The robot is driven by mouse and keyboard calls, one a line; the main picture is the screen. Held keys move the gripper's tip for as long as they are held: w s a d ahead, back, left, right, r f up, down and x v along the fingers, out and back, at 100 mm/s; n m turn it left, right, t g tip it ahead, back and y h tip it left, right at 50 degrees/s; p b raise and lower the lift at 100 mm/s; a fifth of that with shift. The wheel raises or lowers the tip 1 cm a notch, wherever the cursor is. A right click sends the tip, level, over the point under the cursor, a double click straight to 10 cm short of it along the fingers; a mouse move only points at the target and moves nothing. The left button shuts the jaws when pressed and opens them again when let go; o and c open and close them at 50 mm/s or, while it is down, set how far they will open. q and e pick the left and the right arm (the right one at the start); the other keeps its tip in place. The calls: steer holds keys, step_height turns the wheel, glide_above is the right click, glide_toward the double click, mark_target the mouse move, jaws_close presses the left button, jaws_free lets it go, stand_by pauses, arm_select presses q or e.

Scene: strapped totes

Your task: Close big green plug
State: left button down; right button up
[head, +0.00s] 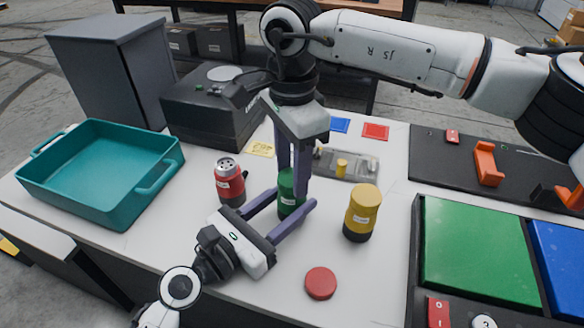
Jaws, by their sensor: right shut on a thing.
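The green plug (287,202) stands upright near the middle of the white table, a dark green cylinder with a small pale label. My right gripper (292,187) comes down from above and is shut on its upper part. The fingers hide much of the top, so I cannot tell whether a separate cap sits there. My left gripper (295,198) reaches in low from the front left. Its two purple fingers are spread apart, one on each side of the plug's lower part. I cannot tell whether they touch it.
A red canister (229,184) stands close left, and a yellow canister (363,210) stands to the right. A red disc (320,283) lies in front. A teal tote (150,196) is at the left, a black case (205,130) behind. A tray with green (475,250) and blue panels is at the right.

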steer(key=m, duration=0.6)
steer(key=shift+m, duration=0.4)
steer(key=m, duration=0.6)
steer(key=shift+m, duration=0.4)
steer(key=o, duration=1.2)
steer(key=shift+r, duration=0.1)
step_height(320, 180, up, 12)
steer(key=shift+f, duration=0.1)
arm_select(q)
steer(key=c, duration=0.9)
jaws_free()
